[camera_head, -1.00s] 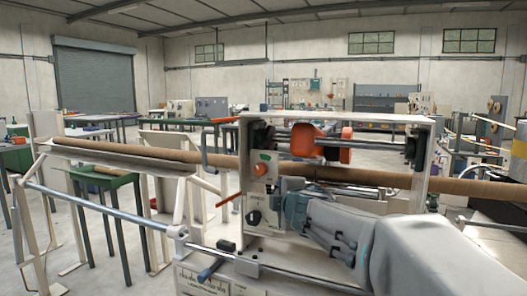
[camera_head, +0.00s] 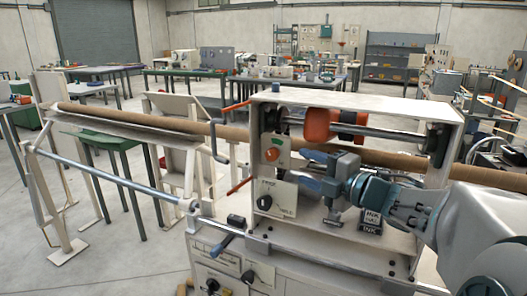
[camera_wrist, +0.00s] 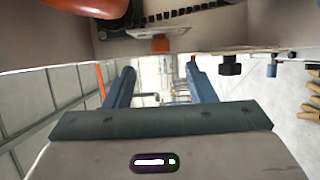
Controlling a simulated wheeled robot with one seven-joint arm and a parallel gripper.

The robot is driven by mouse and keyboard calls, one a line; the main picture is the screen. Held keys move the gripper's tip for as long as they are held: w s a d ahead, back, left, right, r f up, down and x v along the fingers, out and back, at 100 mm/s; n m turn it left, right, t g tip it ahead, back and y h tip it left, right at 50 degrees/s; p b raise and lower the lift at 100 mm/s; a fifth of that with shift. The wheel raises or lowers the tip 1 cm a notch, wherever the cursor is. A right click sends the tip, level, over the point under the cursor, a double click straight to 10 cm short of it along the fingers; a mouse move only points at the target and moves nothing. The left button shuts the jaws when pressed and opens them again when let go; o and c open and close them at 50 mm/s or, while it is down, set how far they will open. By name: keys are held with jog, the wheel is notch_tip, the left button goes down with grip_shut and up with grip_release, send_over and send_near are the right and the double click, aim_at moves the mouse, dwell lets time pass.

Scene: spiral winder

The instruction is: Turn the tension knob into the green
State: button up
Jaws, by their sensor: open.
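The orange tension knob (camera_head: 271,154) sits on a pale upright plate (camera_head: 275,142) with a green mark, on the left post of the winder's frame. It also shows in the wrist view (camera_wrist: 160,45), upper middle, ahead of the space between my fingers. My gripper (camera_head: 303,170) is open, its two blue fingers pointing left toward the post. The fingertips are right of the knob and apart from it, roughly level with it or slightly lower. In the wrist view my gripper (camera_wrist: 161,80) has nothing between its fingers. The knob's pointer is too small to read.
Below the knob is a black knob (camera_head: 264,202) on a FREE/HOLD plate. An orange roller (camera_head: 320,126) lies above my gripper. A long brown tube (camera_head: 390,160) runs through the frame behind it. A crank handle (camera_head: 220,143) stands left of the post.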

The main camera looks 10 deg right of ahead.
aim_at(278, 156)
jog(key=x, duration=1.1)
jog(key=shift+w+a+r, duration=0.1)
jog(key=shift+w+a, duration=0.05)
jog(key=shift+w, duration=0.05)
jog(key=c, duration=1)
